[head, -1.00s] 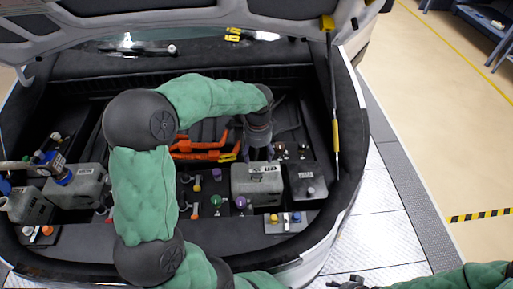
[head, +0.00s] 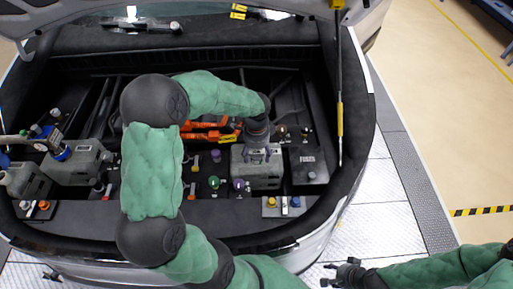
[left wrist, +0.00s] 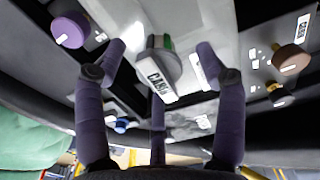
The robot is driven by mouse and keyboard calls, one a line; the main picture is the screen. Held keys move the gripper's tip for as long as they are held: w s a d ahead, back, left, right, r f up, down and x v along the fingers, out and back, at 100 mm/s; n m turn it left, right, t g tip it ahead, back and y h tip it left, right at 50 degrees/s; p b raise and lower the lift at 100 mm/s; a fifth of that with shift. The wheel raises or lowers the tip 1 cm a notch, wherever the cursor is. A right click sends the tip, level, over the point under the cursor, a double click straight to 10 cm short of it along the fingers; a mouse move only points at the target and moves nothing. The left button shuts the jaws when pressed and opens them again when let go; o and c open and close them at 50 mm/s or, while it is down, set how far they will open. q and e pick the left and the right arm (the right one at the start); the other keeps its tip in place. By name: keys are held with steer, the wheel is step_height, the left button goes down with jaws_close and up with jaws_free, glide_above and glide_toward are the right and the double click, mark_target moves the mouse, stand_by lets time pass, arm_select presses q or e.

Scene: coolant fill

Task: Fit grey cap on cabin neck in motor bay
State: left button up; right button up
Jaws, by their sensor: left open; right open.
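The grey tank (head: 248,174) stands in the right part of the motor bay. My left gripper (head: 258,152) points down at its top. In the left wrist view, a grey round piece with a green edge (left wrist: 157,62) rises from the tank top beside a CABIN label (left wrist: 160,87). I cannot tell whether the round piece is the grey cap, the cabin neck or both together. The open fingers of my left gripper (left wrist: 160,60) stand around it, with visible gaps at the sides. My right gripper (head: 342,274) is open and empty, outside the car at the lower right.
Orange cables (head: 205,136) lie behind. Another grey tank (head: 78,165) is at left. A yellow-marked strut (head: 340,120) rises at right.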

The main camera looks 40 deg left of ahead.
arm_select(q)
steer(key=shift+f, duration=0.35)
steer(key=shift+c, duration=0.2)
steer(key=c, duration=1.2)
steer(key=o, duration=0.6)
steer(key=c, duration=0.4)
steer(key=shift+c, duration=0.3)
steer(key=shift+s+d, duration=0.1)
steer(key=shift+m+p, duration=0.5)
steer(key=shift+m, duration=0.1)
